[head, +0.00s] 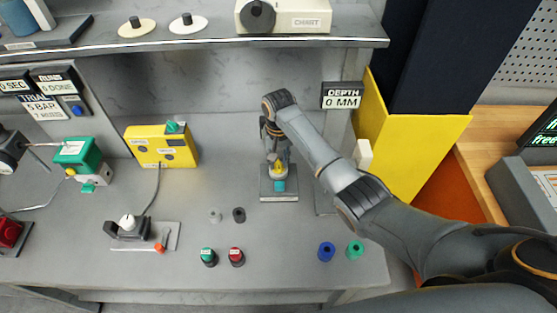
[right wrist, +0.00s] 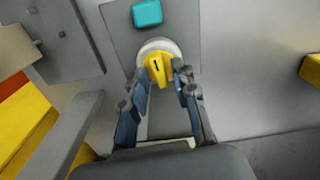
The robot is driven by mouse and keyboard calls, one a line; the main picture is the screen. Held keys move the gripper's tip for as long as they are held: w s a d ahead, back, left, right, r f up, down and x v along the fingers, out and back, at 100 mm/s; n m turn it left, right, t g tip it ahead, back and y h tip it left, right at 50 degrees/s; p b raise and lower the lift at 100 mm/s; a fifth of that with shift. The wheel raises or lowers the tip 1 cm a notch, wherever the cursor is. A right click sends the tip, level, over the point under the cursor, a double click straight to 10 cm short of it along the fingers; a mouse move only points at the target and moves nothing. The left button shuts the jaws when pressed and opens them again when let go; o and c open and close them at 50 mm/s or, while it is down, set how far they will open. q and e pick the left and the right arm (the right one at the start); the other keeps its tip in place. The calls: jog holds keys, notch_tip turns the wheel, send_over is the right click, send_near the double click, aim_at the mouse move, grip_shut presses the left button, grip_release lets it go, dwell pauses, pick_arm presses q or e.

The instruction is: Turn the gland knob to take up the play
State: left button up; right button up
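The gland knob is a yellow knob with a dark mark, on a round pale base on a grey plate; it shows in the right wrist view (right wrist: 158,70) and, small and partly covered, in the head view (head: 278,169). A teal block (right wrist: 147,13) sits on the same plate (right wrist: 190,40), beside the knob. My right gripper (right wrist: 163,75) points down over the knob, with one finger on each side of it. The fingers stand apart, and I see no clear grip on the knob. In the head view my right wrist hides much of the fixture. My left gripper is not in view.
A sign reading "DEPTH 0 MM" (head: 342,95) stands right of the fixture. A yellow box (head: 162,146) and a green-topped device (head: 79,155) are at the left. Several coloured knobs, including a red one (head: 236,256), line the front. A shelf (head: 220,43) spans the back.

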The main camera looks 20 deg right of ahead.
aim_at(279, 164)
dwell(0.3)
notch_tip(279, 164, up, 12)
dwell(0.4)
jog(key=shift+s, duration=0.1)
dwell(0.3)
